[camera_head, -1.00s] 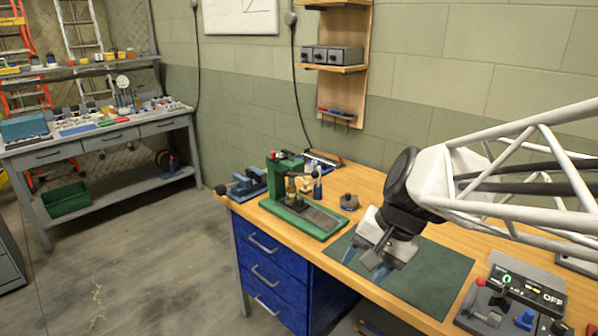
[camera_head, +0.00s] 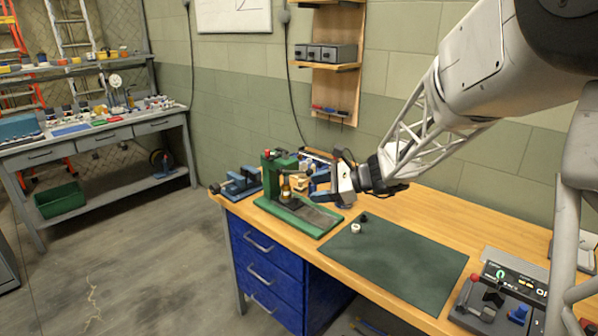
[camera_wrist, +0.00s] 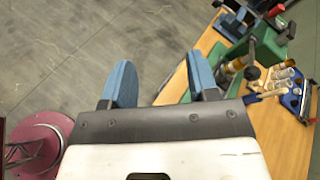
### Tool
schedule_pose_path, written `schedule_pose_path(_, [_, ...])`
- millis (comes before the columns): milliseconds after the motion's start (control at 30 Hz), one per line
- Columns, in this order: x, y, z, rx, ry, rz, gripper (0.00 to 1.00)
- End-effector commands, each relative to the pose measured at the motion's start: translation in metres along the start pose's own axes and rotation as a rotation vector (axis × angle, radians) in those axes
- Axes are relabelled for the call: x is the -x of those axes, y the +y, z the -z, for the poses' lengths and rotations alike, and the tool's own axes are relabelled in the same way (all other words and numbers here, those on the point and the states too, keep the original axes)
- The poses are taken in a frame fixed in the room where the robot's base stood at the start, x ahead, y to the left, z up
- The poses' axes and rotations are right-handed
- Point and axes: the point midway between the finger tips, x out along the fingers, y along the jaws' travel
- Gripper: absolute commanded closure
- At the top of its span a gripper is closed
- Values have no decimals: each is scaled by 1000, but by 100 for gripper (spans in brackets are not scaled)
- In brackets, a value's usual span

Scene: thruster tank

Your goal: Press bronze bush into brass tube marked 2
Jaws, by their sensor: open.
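My gripper (camera_head: 318,189) is open, its blue fingers just right of the green press (camera_head: 309,219) in the head view. In the wrist view both fingers of my gripper (camera_wrist: 161,82) are apart with only floor and bench edge between them. A brass-coloured upright piece (camera_head: 286,190) stands at the press; it also shows in the wrist view (camera_wrist: 236,65). A blue rack (camera_wrist: 291,102) with several pale and brass-coloured cylinders lies beside the press, partly behind my gripper in the head view. I cannot read a mark 2 or tell which piece is the bronze bush.
A blue vise (camera_head: 241,184) stands left of the press. A small white ring (camera_head: 356,229) and a small dark piece (camera_head: 364,217) lie at the dark green mat's (camera_head: 415,265) far left edge. A control box (camera_head: 508,292) stands at right. Most of the mat is clear.

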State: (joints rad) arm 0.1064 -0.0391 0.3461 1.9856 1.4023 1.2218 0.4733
Motion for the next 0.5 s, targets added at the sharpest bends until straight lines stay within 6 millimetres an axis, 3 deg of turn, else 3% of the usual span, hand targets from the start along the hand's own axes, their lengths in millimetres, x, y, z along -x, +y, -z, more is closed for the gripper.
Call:
schedule_pose_path(300, [-14,-78,64,-259,-173,214,46])
schedule_pose_path(500, [-15,-108,94,-358,-249,305,46])
